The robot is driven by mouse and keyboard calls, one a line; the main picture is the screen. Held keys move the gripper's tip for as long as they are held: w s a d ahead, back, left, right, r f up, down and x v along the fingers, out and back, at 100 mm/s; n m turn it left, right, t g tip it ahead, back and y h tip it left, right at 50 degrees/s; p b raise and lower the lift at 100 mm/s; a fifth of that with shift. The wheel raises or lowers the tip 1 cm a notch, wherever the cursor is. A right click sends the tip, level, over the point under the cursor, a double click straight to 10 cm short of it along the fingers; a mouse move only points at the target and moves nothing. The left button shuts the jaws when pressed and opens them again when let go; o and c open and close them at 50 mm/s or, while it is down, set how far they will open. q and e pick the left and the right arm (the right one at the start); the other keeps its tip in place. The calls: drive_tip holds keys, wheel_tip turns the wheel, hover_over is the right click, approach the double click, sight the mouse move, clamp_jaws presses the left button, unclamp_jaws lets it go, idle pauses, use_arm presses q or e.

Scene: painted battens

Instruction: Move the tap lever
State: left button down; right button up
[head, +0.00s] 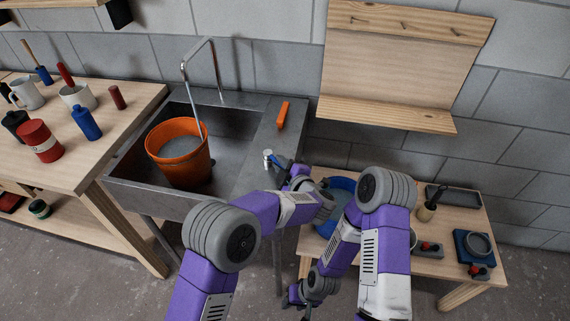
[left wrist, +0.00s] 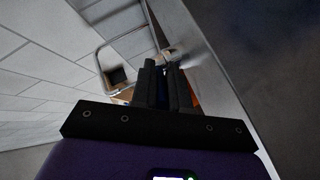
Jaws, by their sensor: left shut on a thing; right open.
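The tap lever (head: 278,163) is blue and joins a pale metal tap body (head: 268,157) on the right part of the sink. The tap body also shows in the left wrist view (left wrist: 168,53), just past my fingertips. My left gripper (head: 289,169) is shut on the lever, which is mostly hidden between the dark fingers (left wrist: 164,84). The thin bent spout (head: 214,62) rises behind the basin. A thin pale streak runs from its end into the orange bucket (head: 180,168), which holds greyish liquid. My right gripper (head: 292,297) is open and empty, low in front of the bench.
The metal sink (head: 243,128) has an orange bar (head: 283,114) on its right deck. A wooden table (head: 118,132) with mugs and bottles stands left. A low bench (head: 440,206) at right holds a blue tub (head: 343,186) and small items. A wooden shelf (head: 390,115) hangs above.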

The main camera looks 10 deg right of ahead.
use_arm(q)
drive_tip(key=c, duration=1.1)
unclamp_jaws()
drive_tip(key=shift+r, duration=0.1)
wheel_tip(320, 180, up, 10)
drive_tip(key=shift+s+f+p, duration=0.1)
drive_tip(key=shift+f+p, duration=0.05)
drive_tip(key=shift+p, duration=1.05)
drive_tip(key=shift+w, duration=0.2)
use_arm(e)
wheel_tip(320, 180, up, 2)
drive_tip(key=shift+r, duration=0.25)
use_arm(q)
drive_tip(key=shift+s, duration=0.1)
use_arm(e)
drive_tip(key=shift+c, duration=0.3)
